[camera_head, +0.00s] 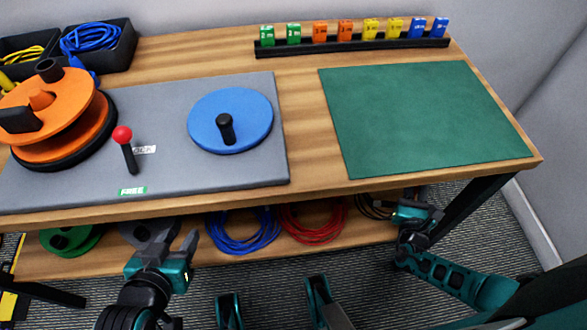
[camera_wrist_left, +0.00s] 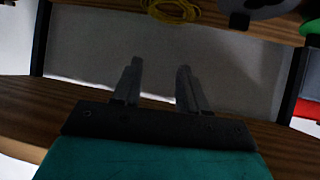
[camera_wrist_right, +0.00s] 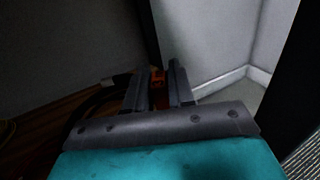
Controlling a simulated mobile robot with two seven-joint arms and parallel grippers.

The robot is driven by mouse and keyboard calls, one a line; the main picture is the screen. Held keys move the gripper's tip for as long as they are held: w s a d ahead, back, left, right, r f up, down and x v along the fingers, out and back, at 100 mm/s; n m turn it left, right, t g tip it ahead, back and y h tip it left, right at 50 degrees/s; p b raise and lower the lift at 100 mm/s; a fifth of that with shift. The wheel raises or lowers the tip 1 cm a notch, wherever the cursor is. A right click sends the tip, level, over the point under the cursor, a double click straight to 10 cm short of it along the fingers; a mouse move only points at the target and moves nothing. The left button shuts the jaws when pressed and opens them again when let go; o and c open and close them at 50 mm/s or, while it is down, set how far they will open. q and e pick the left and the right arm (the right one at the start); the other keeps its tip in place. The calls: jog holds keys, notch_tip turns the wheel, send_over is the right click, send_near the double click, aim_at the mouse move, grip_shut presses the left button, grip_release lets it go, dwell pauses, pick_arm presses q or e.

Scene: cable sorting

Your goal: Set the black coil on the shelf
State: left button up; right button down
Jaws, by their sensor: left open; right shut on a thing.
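The black coil (camera_head: 372,208) is at the right end of the wooden lower shelf (camera_head: 350,236), partly hidden by the tabletop and my right gripper. My right gripper (camera_head: 408,208) is shut on it at the shelf's right end. In the right wrist view a dark loop of the black coil (camera_wrist_right: 92,104) shows left of the fingers, with a small orange piece between them. I cannot tell whether the coil rests fully on the shelf. My left gripper (camera_head: 172,246) is open and empty in front of the shelf, near a grey spool; its fingers (camera_wrist_left: 158,88) also show apart in the left wrist view.
A red coil (camera_head: 312,222), a blue coil (camera_head: 240,232) and a green spool (camera_head: 70,240) lie on the shelf. A black table leg (camera_head: 470,215) stands right of my right gripper. The tabletop holds a green mat (camera_head: 425,118), a grey mat (camera_head: 240,174) and an orange reel (camera_head: 75,98).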

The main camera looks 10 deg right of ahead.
jog(key=shift+w+d, duration=0.25)
jog(key=shift+w, duration=0.2)
notch_tip(320, 180, down, 6)
jog(key=b, duration=0.4)
jog(key=shift+r, duration=0.25)
jog(key=shift+f+b, duration=0.35)
jog(key=shift+f, duration=0.15)
notch_tip(320, 180, down, 3)
jog(key=shift+f+b, duration=0.1)
jog(key=shift+b, duration=1.15)
jog(key=shift+f, duration=0.15)
jog(key=c, duration=1)
grip_release()
pick_arm(q)
jog(key=shift+h, duration=0.4)
jog(key=f, duration=0.1)
jog(key=w+d+f, duration=0.1)
jog(key=d+f, duration=0.1)
jog(key=shift+w+f, duration=0.3)
jog(key=shift+f, duration=0.1)
pick_arm(e)
jog(key=shift+o, duration=0.2)
pick_arm(q)
jog(key=shift+s, duration=0.1)
pick_arm(e)
jog(key=shift+s+a, duration=0.1)
jog(key=shift+s, duration=0.05)
